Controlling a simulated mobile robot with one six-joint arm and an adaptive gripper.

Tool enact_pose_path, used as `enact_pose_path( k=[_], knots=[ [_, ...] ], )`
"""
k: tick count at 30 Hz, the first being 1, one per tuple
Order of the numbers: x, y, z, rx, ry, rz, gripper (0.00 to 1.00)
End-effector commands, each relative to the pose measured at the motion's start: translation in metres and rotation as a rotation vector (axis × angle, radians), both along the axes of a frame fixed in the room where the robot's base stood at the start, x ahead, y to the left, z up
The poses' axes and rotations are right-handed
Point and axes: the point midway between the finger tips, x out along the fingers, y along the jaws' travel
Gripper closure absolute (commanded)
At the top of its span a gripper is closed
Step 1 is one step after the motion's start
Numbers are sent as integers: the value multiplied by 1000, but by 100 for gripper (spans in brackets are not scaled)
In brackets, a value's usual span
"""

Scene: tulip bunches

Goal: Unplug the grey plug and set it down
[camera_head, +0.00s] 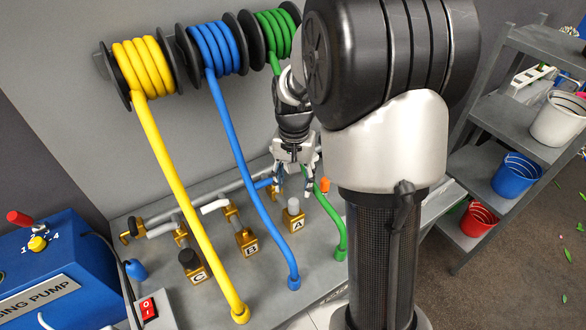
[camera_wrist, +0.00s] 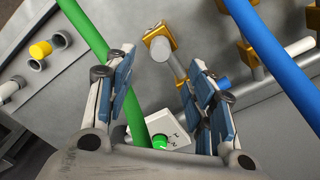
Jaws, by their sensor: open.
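The grey plug (camera_head: 293,204) stands upright in the brass fitting marked A (camera_head: 297,223) on the grey bench. In the wrist view it appears as a short grey cylinder (camera_wrist: 177,66) by a brass fitting (camera_wrist: 158,43). My gripper (camera_head: 294,189) points down just above the plug, with the fingers apart and nothing held. In the wrist view my gripper (camera_wrist: 156,70) shows its two blue-padded fingers spread, the plug near the right finger. I cannot tell whether they touch.
The green hose (camera_wrist: 92,38) passes close by the left finger in the wrist view. The blue hose (camera_head: 240,160) and yellow hose (camera_head: 165,160) run down to the bench. Fitting B (camera_head: 247,243) and C's black plug (camera_head: 188,259) stand left. A blue pump (camera_head: 50,265) is far left.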

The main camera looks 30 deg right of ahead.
Motion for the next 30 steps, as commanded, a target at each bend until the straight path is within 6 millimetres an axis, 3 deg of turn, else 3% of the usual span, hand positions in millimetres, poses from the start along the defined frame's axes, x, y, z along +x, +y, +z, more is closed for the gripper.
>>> enact_pose_path(
  k=[1, 6, 15, 28, 30],
  knots=[
    [-1, 0, -14, 1, 4, 0, 50],
    [-1, 0, -48, 1, 4, 1, 50],
    [-1, 0, -90, 1, 2, 1, 50],
    [0, 0, -97, 0, 0, 1, 50],
    [0, 0, -97, 0, 0, 1, 54]
  ],
)
